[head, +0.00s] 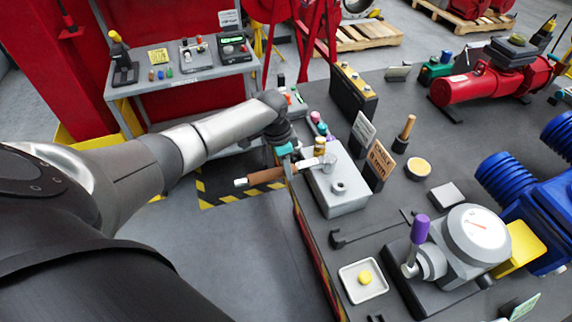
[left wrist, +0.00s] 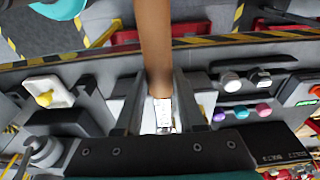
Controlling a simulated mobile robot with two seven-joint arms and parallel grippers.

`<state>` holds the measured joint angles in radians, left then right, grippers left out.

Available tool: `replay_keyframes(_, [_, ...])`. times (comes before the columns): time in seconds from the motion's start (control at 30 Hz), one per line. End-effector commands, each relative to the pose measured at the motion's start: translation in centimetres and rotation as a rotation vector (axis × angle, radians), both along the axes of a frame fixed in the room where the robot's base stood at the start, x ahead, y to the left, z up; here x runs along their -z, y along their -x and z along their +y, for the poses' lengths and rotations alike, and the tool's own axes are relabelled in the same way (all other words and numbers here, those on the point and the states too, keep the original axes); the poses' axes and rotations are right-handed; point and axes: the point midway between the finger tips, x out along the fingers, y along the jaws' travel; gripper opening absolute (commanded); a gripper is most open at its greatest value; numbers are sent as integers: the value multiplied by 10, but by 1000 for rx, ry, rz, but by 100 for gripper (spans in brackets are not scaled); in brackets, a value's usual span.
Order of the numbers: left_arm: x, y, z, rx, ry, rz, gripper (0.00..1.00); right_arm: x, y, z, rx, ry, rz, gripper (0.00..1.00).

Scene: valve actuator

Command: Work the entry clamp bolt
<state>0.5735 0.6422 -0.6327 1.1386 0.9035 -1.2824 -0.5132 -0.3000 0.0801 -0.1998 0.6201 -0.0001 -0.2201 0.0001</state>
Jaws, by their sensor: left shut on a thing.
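My left gripper (head: 290,165) is above the near edge of the dark bench, beside a grey box. It is shut on a tool with a brown handle (head: 265,175) and a white end that points left. In the left wrist view the brown handle (left wrist: 154,45) rises from between the two fingers (left wrist: 160,108), with a pale metal part below it. The valve actuator (head: 476,232), grey with a round dial and a purple-topped lever (head: 419,229), stands to the right, apart from the gripper. I cannot pick out the entry clamp bolt. My right gripper is not in view.
The grey box (head: 345,205) with a round socket is close to the gripper. A cable sign (head: 380,160) stands behind it. A white tray (head: 348,285) holds a yellow piece. A blue ribbed motor (head: 540,220) is at the right. Floor is open left of the bench.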

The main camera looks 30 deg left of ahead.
Motion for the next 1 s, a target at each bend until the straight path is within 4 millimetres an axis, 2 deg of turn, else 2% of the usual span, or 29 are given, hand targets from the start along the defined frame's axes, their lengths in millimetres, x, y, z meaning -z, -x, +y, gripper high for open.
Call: replay_keyframes(1.0, [-35, -2, 2, -8, -1, -8, 0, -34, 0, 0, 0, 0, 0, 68])
